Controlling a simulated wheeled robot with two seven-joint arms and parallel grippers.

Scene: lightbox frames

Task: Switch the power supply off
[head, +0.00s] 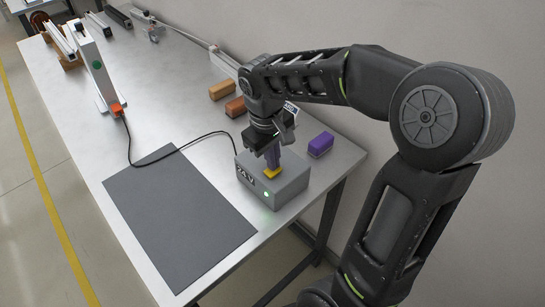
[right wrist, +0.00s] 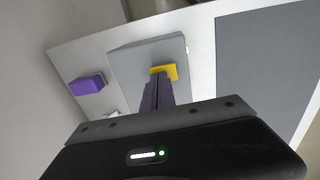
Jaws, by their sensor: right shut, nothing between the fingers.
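The power supply is a grey box (head: 290,186) marked 24 V, on the near right part of the metal table. A green light (head: 266,194) glows on its front face. A yellow switch piece (head: 271,172) sits on its top; it also shows in the right wrist view (right wrist: 171,71). My right gripper (head: 273,163) points down from above with its purple fingers shut and empty. The fingertips are at the yellow piece, seemingly touching it; the exact contact is hidden. In the right wrist view the shut fingers (right wrist: 154,90) end at the yellow piece. My left gripper is out of view.
A purple block (head: 320,144) lies right of the box. Orange and brown blocks (head: 221,90) lie behind. A dark mat (head: 180,215) covers the table to the left. A black cable (head: 180,146) runs from the box to a white upright device (head: 95,65). A wall borders the right.

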